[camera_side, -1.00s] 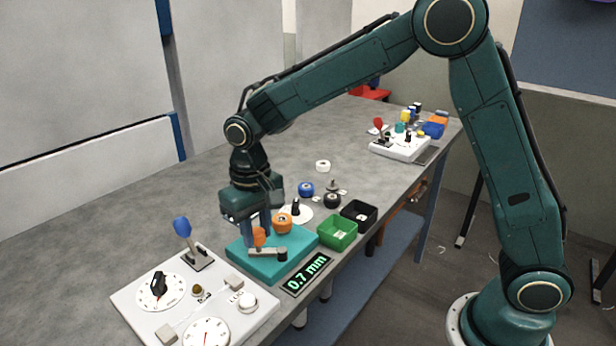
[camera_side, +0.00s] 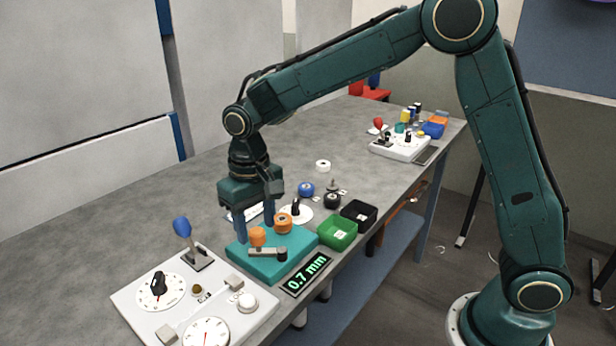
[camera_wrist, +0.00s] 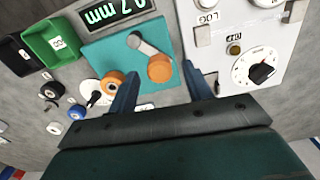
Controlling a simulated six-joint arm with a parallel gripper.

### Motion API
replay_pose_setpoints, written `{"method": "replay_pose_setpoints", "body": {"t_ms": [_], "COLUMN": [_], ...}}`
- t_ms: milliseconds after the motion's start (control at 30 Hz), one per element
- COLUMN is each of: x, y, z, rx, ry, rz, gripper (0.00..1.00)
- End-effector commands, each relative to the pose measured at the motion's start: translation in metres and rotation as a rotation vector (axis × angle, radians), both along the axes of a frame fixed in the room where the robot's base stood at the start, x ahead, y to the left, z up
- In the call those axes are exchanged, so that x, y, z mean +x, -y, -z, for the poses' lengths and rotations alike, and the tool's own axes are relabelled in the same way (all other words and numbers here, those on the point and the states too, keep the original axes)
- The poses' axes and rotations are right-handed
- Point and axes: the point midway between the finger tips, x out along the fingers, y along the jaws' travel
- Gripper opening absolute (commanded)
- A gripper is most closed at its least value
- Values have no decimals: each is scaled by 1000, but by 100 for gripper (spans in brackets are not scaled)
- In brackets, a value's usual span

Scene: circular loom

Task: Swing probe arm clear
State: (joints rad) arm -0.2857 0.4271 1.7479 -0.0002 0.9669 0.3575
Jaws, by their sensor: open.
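The probe arm (camera_side: 268,252) is a short grey lever on a teal block (camera_side: 300,243), with a dark pivot at its right end and an orange knob (camera_side: 257,236) at its left end. The lever lies across the block's front part. My gripper (camera_side: 255,232) is open and points down over the block, its blue fingers just behind the knob. In the wrist view the orange knob (camera_wrist: 160,69) shows just beyond the gap between the spread fingertips, with nothing held. The grey lever (camera_wrist: 142,46) runs from it up to the pivot.
A display reading 0.7 mm (camera_side: 306,274) lies in front. A green bin (camera_side: 338,234) and black bin (camera_side: 360,213) stand right. A white dial panel (camera_side: 190,300) with a blue-knobbed lever (camera_side: 182,227) stands left.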

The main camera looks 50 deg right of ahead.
Motion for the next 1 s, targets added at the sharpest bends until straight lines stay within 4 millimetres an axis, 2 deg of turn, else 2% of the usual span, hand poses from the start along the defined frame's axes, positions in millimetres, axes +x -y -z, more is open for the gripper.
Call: {"method": "replay_pose_setpoints", "body": {"t_ms": [600,800,1000], "x": [0,0,0], "y": [0,0,0], "z": [-98,-116,-121], "rx": [2,1,1], "ry": [4,1,1], "rz": [-2,-2,-2], "gripper": [50,50,50]}}
